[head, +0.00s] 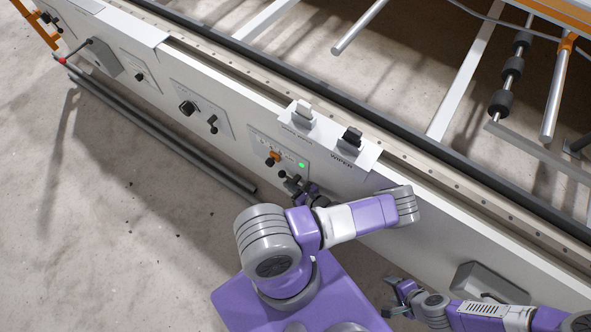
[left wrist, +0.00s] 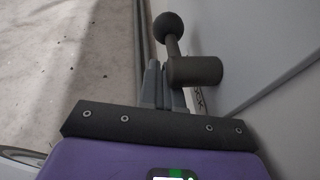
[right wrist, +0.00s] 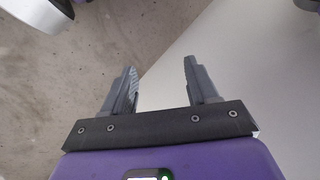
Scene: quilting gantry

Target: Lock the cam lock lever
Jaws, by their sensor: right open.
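A dark lever with a ball knob and a thick round hub, which I take for the cam lock lever (left wrist: 193,71), sticks out from the pale machine wall in the left wrist view. Its ball end points up and a little left. In the head view, small dark parts (head: 291,184) below the control panel appear to be this lever, partly hidden by my left arm. My left gripper (left wrist: 158,68) has its fingers together, just left of the hub; whether they touch it is unclear. In the right wrist view, my right gripper (right wrist: 160,72) is open and empty, beside the wall.
A control panel (head: 262,143) with a green light and an orange knob is above the lever. Two rocker-like switches (head: 350,139), one labelled WIPER, stand on the ledge. More knobs (head: 187,107) lie left along the wall.

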